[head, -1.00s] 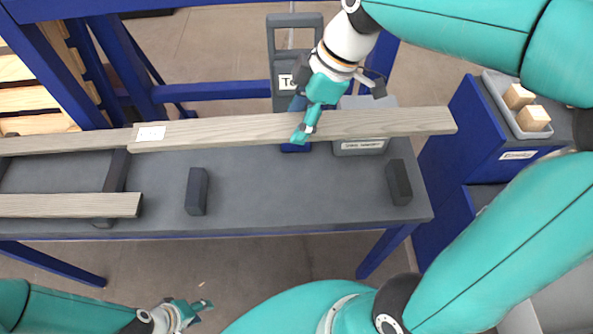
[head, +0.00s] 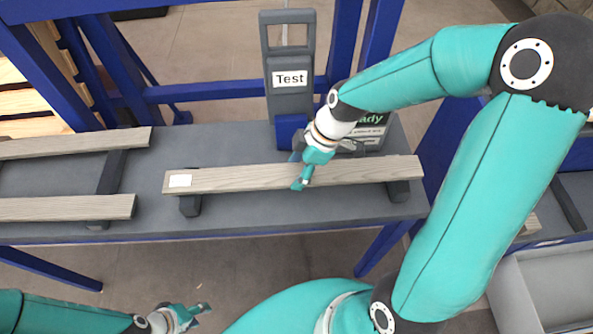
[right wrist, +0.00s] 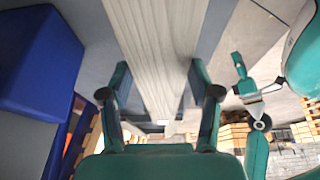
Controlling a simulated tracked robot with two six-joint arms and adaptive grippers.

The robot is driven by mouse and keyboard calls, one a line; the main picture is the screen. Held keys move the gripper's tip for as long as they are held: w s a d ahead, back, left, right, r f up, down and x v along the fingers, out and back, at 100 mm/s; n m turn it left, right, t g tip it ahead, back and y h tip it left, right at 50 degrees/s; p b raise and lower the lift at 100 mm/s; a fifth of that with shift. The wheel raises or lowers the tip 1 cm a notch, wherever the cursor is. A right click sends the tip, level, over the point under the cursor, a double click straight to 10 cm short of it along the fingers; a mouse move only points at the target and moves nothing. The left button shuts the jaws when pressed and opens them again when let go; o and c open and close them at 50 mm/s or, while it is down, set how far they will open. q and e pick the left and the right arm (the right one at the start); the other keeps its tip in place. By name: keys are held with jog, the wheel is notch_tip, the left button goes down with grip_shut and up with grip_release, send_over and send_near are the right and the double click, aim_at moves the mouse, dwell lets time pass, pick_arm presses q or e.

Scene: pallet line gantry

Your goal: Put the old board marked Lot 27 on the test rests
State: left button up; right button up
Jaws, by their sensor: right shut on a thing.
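A long grey weathered board (head: 350,173) with a white label (head: 180,181) at its left end lies across the two dark test rests, the left rest (head: 190,206) and the right rest (head: 398,191). The label's print is too small to read. I cannot tell whether the board touches both rests or hangs just above them. My right gripper (head: 304,176) is shut on the board near its middle. In the right wrist view the board (right wrist: 155,45) runs between the right gripper's fingers (right wrist: 162,90). My left gripper (head: 192,314) is open and empty, low in front of the bench.
Two other grey boards, one behind (head: 70,143) and one in front (head: 60,208), lie on supports at the bench's left. A grey tester marked "Test" (head: 290,100) stands behind the board, beside a box with partly hidden lettering "ady" (head: 372,135). Blue gantry posts (head: 345,45) rise behind.

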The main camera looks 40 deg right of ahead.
jog(key=shift+f, duration=0.55)
jog(key=o, duration=1.4)
jog(key=shift+r, duration=0.15)
jog(key=v, duration=1.2)
jog(key=shift+s, duration=0.1)
